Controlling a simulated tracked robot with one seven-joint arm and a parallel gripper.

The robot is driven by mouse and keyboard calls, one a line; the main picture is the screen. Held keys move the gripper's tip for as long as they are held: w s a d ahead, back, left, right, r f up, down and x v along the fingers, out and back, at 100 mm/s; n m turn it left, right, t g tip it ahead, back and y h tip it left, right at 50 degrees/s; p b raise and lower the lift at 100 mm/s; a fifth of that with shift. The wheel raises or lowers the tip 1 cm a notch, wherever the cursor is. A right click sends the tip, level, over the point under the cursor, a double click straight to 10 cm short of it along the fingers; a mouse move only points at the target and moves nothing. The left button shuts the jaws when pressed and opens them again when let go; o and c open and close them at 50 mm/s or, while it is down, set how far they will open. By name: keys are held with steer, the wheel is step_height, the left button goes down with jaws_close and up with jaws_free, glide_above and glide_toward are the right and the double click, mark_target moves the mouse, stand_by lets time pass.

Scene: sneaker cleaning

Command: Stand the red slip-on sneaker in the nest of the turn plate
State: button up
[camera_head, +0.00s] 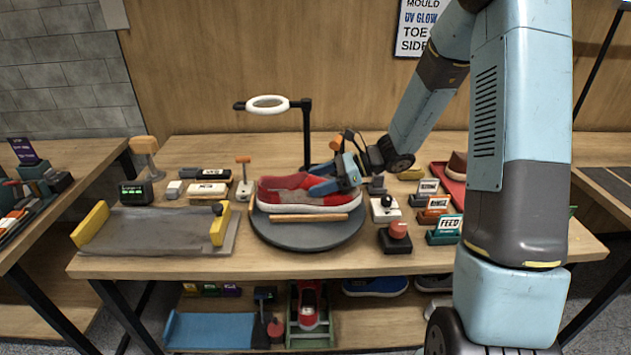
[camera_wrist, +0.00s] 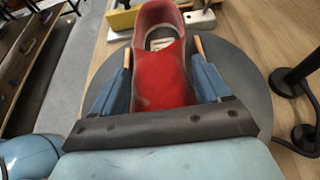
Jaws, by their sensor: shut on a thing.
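The red slip-on sneaker (camera_head: 290,194) has a pale sole and greyish dirt on its upper. It is upright over the dark round turn plate (camera_head: 310,237), with its toe to the right in the head view. My gripper (camera_head: 335,180) is shut on the sneaker's front part, one blue finger on each side. The wrist view shows the red upper (camera_wrist: 160,75) between the fingers, with the heel opening at the far end. Two wooden bars of the nest (camera_head: 308,217) run along the sneaker's sides. I cannot tell whether the sole touches the plate.
A ring lamp (camera_head: 268,104) on a black post stands behind the plate. A grey tray with yellow ends (camera_head: 160,232) lies left. A red-button box (camera_head: 397,237) and several label signs (camera_head: 446,230) stand right. A red tray (camera_head: 452,187) lies behind them.

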steer(key=o, duration=1.6)
steer(key=shift+o, duration=0.2)
